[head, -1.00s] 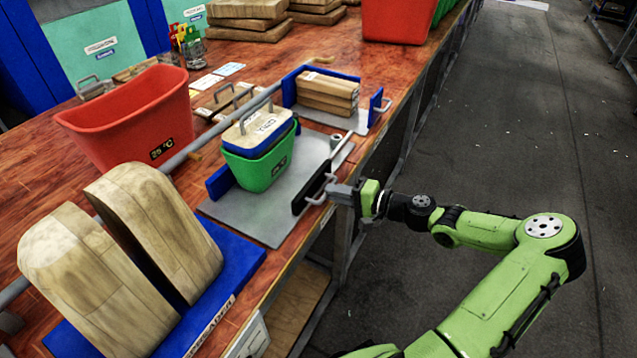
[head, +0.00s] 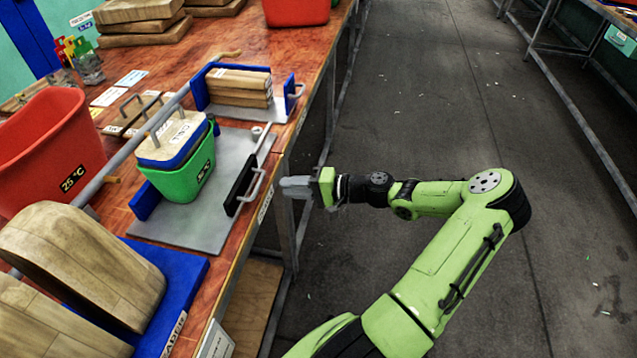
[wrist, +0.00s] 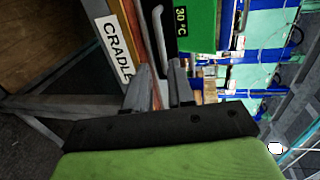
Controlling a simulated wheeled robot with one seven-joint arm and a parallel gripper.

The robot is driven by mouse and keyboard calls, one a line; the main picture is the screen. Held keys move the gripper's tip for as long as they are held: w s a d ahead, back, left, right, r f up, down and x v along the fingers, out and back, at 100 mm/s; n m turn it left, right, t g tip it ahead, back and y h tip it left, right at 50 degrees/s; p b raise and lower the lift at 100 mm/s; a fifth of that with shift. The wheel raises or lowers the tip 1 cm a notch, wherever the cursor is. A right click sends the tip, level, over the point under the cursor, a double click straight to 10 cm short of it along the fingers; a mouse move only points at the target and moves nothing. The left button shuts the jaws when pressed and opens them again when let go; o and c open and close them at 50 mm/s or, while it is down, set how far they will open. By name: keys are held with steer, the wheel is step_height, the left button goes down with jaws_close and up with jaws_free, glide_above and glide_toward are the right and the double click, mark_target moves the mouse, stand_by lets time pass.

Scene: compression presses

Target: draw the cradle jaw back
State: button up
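The cradle jaw (head: 241,184) is a black plate with a silver bar handle (head: 256,188), standing upright near the front edge of a grey plate (head: 185,231). A strip of bare plate shows between the jaw and the green bin (head: 197,178). My gripper (head: 283,187) is in front of the handle, beyond the bench edge, with a small gap between its tips and the handle. In the wrist view, the two fingers (wrist: 157,85) are spread and nothing is held between them. The handle (wrist: 155,42) shows just ahead of the fingers.
A blue fixed jaw (head: 146,200) stands behind the green bin. A second press with stacked boards (head: 238,88) lies farther along. A CRADLE label (wrist: 115,47) is on the bench edge. Wooden blocks (head: 80,262) stand near left.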

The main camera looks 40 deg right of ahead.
steer(key=p+v, duration=0.1)
steer(key=v, duration=0.8)
steer(key=shift+s+p, duration=0.2)
steer(key=shift+p, duration=0.15)
steer(key=a+r+n+g+h+p, duration=0.2)
steer(key=a+r+n+g, duration=0.15)
steer(key=a+g, duration=0.35)
steer(key=a+r+n+g+h+p, duration=0.2)
steer(key=a+r+n+g, duration=0.15)
steer(key=a, duration=0.45)
steer(key=s+a+r+n+t+h+p, duration=0.1)
steer(key=s+a+r+n+h+p, duration=0.1)
steer(key=s+a+r, duration=0.3)
steer(key=s+a+r+n+t+h+p, duration=0.2)
steer(key=s+a+r, duration=0.3)
steer(key=r, duration=0.8)
steer(key=s+p, duration=0.1)
steer(key=s, duration=0.1)
steer(key=shift+s+h, duration=0.4)
